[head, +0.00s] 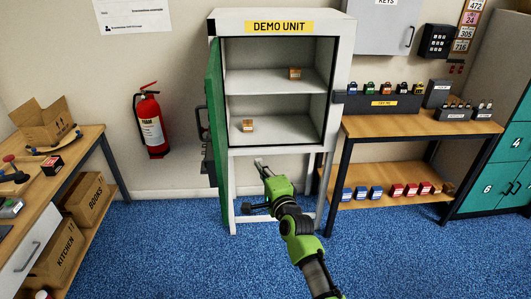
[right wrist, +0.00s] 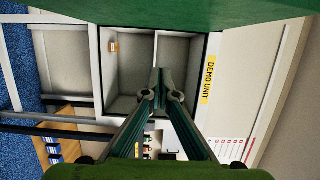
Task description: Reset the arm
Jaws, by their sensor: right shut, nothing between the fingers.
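My right arm reaches up from the bottom of the head view. My right gripper (head: 260,163) is in front of the demo unit's lower frame, just below its bottom compartment and right of the open green door (head: 217,130). In the right wrist view the two fingers (right wrist: 158,72) are shut together with nothing between them. They point towards the open cabinet (right wrist: 127,75), which appears sideways. My left gripper is not in view.
The demo unit (head: 340,60) has a small orange-brown box (head: 295,73) on its upper shelf and another (head: 247,125) below. A wooden table (head: 420,126) stands to the right, a workbench (head: 90,137) to the left. Blue carpet (head: 160,250) between is clear.

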